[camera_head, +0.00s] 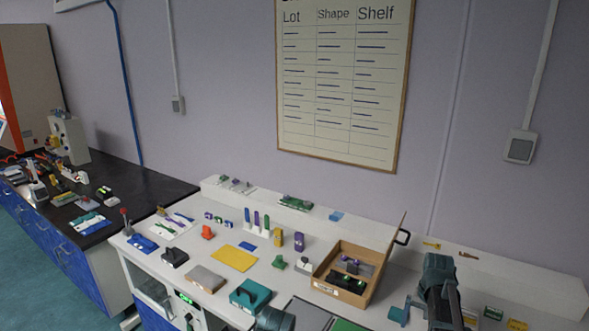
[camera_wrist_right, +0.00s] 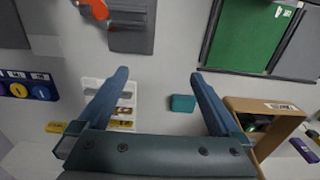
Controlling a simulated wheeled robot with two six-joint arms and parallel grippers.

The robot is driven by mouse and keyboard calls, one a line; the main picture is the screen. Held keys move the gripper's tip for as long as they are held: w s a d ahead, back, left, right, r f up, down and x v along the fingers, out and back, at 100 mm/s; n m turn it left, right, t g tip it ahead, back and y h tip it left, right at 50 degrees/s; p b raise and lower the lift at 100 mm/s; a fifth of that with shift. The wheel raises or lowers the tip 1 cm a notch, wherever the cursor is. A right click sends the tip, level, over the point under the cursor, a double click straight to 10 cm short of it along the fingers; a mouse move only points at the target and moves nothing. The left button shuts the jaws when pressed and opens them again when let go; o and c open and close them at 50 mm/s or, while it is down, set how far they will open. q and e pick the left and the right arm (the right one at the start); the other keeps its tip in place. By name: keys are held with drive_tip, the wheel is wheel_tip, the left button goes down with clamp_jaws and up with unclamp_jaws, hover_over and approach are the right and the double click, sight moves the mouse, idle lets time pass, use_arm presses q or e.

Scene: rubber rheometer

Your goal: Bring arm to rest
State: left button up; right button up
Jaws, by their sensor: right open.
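My right arm (camera_head: 440,290) comes in at the lower right of the head view, over the white bench. In the right wrist view my right gripper (camera_wrist_right: 159,73) is open, with its two blue fingers spread wide and nothing between them. A small teal block (camera_wrist_right: 182,103) shows beyond the fingers, on the white surface, apart from them. Of my left arm, only a rounded dark part (camera_head: 275,319) shows at the bottom edge of the head view; its gripper is out of the picture.
An open wooden box (camera_head: 334,286) with a raised lid stands left of my right arm; it also shows in the wrist view (camera_wrist_right: 268,106). A green mat (camera_wrist_right: 246,38) lies near it. Several small blocks and a yellow sheet (camera_head: 234,258) cover the bench further left.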

drive_tip(key=s+a+n, duration=0.5)
drive_tip(key=s+a, duration=0.3)
drive_tip(key=a, duration=0.7)
drive_tip(key=s+a+n+h, duration=0.1)
drive_tip(key=s+a+n, duration=0.4)
drive_tip(key=a, duration=1)
drive_tip(key=s, duration=0.3)
drive_tip(key=shift+f+b, duration=0.35)
drive_tip(key=shift+d, duration=0.1)
